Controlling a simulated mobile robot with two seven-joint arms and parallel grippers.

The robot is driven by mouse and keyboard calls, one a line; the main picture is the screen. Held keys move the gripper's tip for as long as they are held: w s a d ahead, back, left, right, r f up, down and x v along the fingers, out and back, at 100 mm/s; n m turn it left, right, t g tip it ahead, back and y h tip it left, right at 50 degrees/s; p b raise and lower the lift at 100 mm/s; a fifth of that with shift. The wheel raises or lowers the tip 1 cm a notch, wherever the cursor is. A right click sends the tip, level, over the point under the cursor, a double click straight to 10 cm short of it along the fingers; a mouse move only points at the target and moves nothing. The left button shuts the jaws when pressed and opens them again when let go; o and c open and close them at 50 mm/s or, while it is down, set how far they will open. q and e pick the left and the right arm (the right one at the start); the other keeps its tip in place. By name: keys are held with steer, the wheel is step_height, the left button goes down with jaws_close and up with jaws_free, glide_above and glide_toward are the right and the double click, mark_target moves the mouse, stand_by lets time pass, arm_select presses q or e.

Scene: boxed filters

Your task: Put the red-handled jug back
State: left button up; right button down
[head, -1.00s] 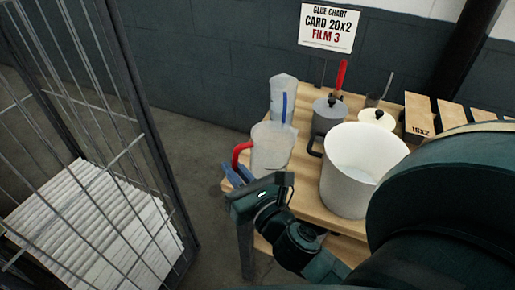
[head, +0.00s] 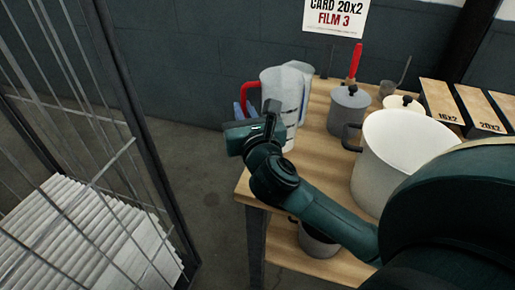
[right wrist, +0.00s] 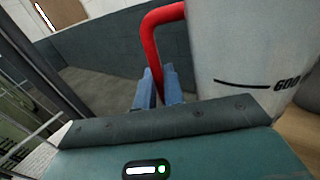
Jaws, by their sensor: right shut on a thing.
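The red-handled jug (head: 281,92) is whitish and translucent, with dark marks on its side, at the left side of the wooden table. Its red handle (head: 249,92) points left. My right gripper (head: 239,110) is shut on this handle; the blue fingers are at the handle in the right wrist view (right wrist: 159,88). That view also shows the jug wall (right wrist: 240,50) with a "600" mark. My left gripper is not in view.
Another pale container (head: 301,72) stands right behind the jug. A grey lidded pot (head: 348,112) and a large white pot (head: 400,150) stand to the right on the table (head: 325,180). A wire cage (head: 90,130) with white stacks is at left.

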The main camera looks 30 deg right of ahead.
step_height(320, 180, down, 7)
steer(key=shift+r+b, duration=0.2)
steer(key=shift+b, duration=0.55)
steer(key=shift+f, duration=0.2)
steer(key=c, duration=1.5)
jaws_free()
steer(key=shift+c, duration=0.2)
steer(key=shift+o, duration=0.2)
steer(key=shift+r, duration=0.1)
